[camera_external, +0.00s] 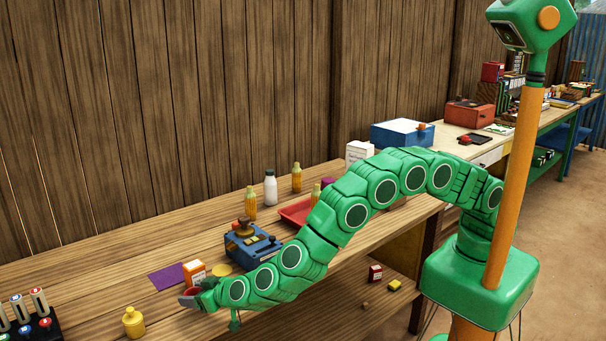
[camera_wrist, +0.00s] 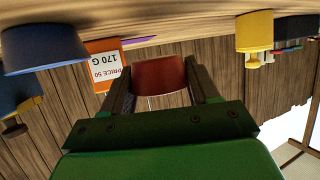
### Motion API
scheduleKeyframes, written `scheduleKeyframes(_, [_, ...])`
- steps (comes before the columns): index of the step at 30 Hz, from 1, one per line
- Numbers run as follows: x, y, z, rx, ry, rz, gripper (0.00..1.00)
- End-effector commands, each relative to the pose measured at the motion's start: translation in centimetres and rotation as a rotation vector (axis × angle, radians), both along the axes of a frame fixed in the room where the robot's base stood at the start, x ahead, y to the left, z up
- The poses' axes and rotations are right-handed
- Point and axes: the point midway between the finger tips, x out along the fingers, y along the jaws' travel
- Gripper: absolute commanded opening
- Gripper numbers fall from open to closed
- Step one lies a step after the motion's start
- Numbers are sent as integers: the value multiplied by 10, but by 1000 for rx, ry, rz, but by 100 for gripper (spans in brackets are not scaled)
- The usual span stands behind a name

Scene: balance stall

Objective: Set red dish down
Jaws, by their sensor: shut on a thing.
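My gripper (camera_external: 198,297) is low over the front part of the wooden bench, near its front edge. Its two fingers (camera_wrist: 162,88) are shut on the red dish (camera_wrist: 158,73) in the wrist view, one on either side. In the external view only a small red part of the dish (camera_external: 192,291) shows at the fingertips. Whether the dish touches the bench top is hard to tell.
A blue balance (camera_external: 252,246) and a yellow disc (camera_external: 221,269) are behind my arm. A purple mat (camera_external: 166,277) lies left of the card. A yellow pot (camera_external: 133,322) and a dark rack (camera_external: 32,325) stand further left. Bottles (camera_external: 270,188) and a red tray (camera_external: 295,212) are further back.

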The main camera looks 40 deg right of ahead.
Motion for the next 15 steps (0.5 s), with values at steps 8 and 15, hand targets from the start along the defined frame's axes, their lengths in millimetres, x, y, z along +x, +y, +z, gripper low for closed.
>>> scheduleKeyframes(8, [3, 5, -26, -4, 0, 2, 30])
scheduleKeyframes(15, [3, 4, -34, -2, 0, 1, 30])
